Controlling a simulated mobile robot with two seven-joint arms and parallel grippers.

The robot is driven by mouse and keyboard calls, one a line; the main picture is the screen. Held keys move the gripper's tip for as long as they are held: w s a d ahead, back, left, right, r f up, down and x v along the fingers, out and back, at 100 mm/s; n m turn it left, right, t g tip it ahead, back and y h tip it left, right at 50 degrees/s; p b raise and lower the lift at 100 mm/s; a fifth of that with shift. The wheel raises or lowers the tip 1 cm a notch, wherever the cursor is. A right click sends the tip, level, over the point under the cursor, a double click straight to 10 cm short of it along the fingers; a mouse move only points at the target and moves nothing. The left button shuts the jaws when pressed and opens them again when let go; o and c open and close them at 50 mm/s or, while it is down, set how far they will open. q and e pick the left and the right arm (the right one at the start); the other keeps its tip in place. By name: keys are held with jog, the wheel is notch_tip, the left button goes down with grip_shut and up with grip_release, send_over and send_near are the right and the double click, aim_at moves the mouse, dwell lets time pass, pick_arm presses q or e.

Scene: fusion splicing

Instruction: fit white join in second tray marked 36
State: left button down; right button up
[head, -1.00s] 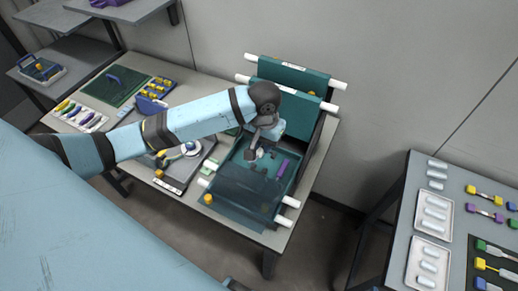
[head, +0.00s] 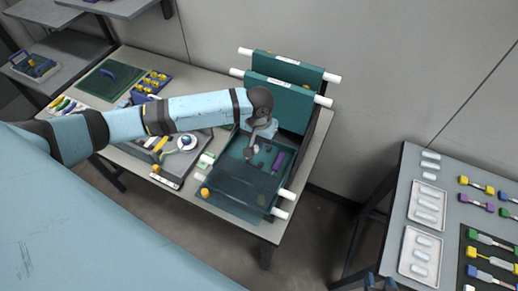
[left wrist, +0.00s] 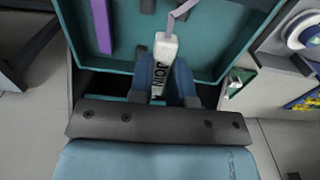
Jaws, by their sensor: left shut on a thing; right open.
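My left gripper (head: 250,154) is over the open teal tray (head: 232,186) in the head view. In the left wrist view my left gripper (left wrist: 165,84) is shut on the white join (left wrist: 165,48), which is lettered "JOIN". A pale lilac strip (left wrist: 181,11) runs from the join's far end. A purple piece (head: 278,161) lies in the tray beside the gripper, and this purple piece also shows in the left wrist view (left wrist: 103,27). Two teal trays (head: 282,98) stand upright behind, their labels too small to read. My right gripper (head: 380,283) is open at the bottom edge, partly cut off.
A grey work board (head: 185,165) with a white reel (head: 187,142) lies left of the tray. White rods (head: 273,212) stick out at the tray stack's sides. The right table (head: 452,215) holds small trays of white pieces and coloured connectors. Bare floor lies between the tables.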

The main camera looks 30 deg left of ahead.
aim_at(259, 156)
pick_arm(q)
jog(key=shift+f, duration=2.75)
jog(key=shift+f, duration=0.1)
jog(key=c, duration=1.1)
grip_release()
notch_tip(259, 156, up, 12)
jog(key=shift+r, duration=0.1)
